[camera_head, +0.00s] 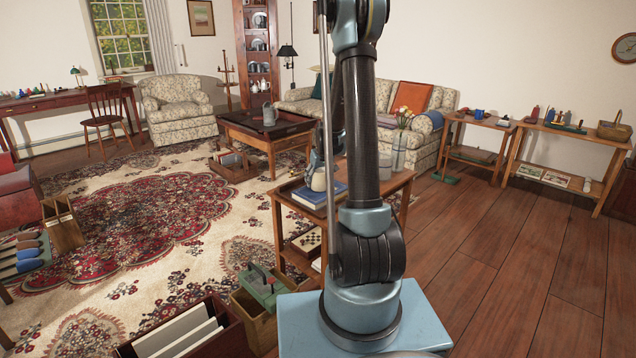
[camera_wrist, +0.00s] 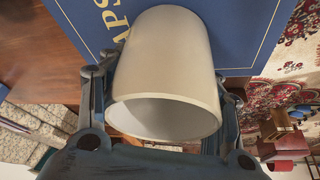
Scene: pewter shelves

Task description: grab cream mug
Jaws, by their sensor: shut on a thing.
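The cream mug (camera_wrist: 165,65) fills the middle of the wrist view, its open rim facing the camera. My gripper (camera_wrist: 162,92) is shut on it, with one dark finger on each side. The mug's base end is in front of a blue book (camera_wrist: 262,22) with gold lettering. In the head view the mug (camera_head: 319,181) shows small at the blue book (camera_head: 312,196) on a wooden side table; my arm hides part of this. I cannot tell whether the mug touches the book.
The side table (camera_head: 397,183) also bears a clear glass vessel (camera_head: 398,158) right of my arm. Its lower shelf holds a chessboard (camera_head: 308,241). A coffee table (camera_head: 262,127) and sofa stand behind.

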